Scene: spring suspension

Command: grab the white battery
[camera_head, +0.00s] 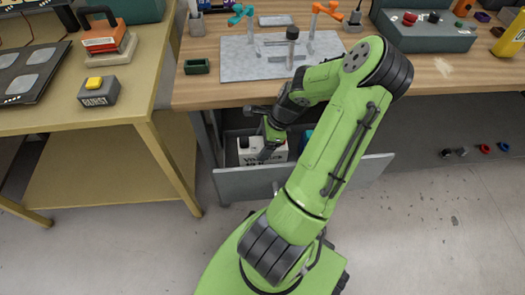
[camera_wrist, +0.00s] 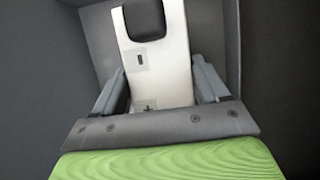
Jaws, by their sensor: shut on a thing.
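The white battery (camera_head: 248,155) is a white block inside the open drawer (camera_head: 240,184) below the wooden workbench. In the wrist view the battery (camera_wrist: 158,65) shows its white top, with a black block at the far end and small plus and minus marks. My gripper (camera_head: 268,150) reaches down into the drawer at the battery. In the wrist view its two grey fingers (camera_wrist: 158,88) lie along the left and right sides of the battery, shut on it. The arm partly hides the battery in the head view.
The grey drawer walls (camera_wrist: 233,45) stand close around the battery. A blue thing (camera_head: 306,140) lies in the drawer to the right. The workbench (camera_head: 215,88) overhangs behind. A yellow table (camera_head: 150,100) stands at left. Several small parts lie on the floor at right.

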